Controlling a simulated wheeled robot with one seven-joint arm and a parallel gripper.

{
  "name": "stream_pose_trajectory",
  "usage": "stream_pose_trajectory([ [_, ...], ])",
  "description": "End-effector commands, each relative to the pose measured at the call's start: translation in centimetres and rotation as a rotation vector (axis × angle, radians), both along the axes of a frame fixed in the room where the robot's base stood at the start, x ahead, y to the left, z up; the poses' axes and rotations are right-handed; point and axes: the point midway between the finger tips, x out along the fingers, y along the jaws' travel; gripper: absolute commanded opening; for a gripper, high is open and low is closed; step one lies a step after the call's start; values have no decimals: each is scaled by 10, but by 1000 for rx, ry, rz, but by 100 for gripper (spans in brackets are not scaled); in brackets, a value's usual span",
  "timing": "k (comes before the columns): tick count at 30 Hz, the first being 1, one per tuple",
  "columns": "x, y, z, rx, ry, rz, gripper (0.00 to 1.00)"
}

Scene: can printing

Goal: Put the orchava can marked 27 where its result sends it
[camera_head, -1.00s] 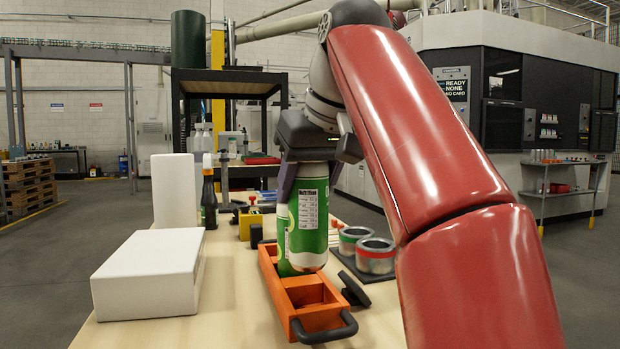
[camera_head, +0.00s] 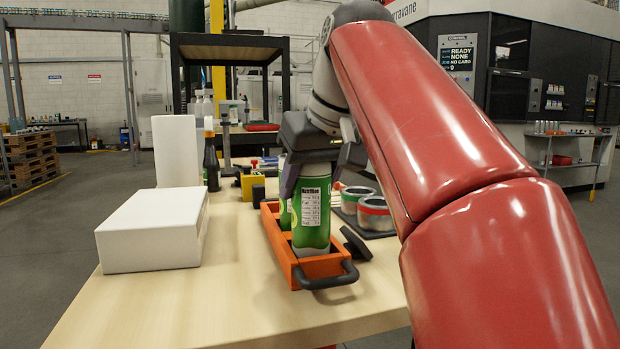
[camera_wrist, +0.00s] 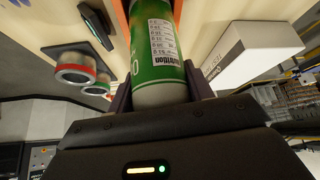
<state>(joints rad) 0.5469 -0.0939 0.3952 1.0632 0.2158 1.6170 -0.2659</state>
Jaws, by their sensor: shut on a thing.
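A green and white can (camera_head: 312,222) with a nutrition label stands upright in my gripper (camera_head: 313,185), whose fingers are shut on its upper part. Its lower end is inside the front part of an orange carrier (camera_head: 322,266) with dark handles; I cannot tell whether it touches the floor. Another green can (camera_head: 285,214) stands just behind it in the carrier, mostly hidden. In the wrist view the held can (camera_wrist: 158,60) shows between the fingers. No mark 27 is readable on either can.
A white box (camera_head: 152,232) and an upright white block (camera_head: 176,150) stand at left, near a dark bottle (camera_head: 211,165). Two ringed tins (camera_head: 375,214) sit on a dark tray at right. The front of the table (camera_head: 230,300) is clear.

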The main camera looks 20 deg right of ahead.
Motion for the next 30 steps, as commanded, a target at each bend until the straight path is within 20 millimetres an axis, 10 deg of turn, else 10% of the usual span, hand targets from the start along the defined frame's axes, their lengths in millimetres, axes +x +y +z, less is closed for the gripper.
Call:
stream_pose_trajectory([
  [30,0,0,-16,0,-1,0,27],
])
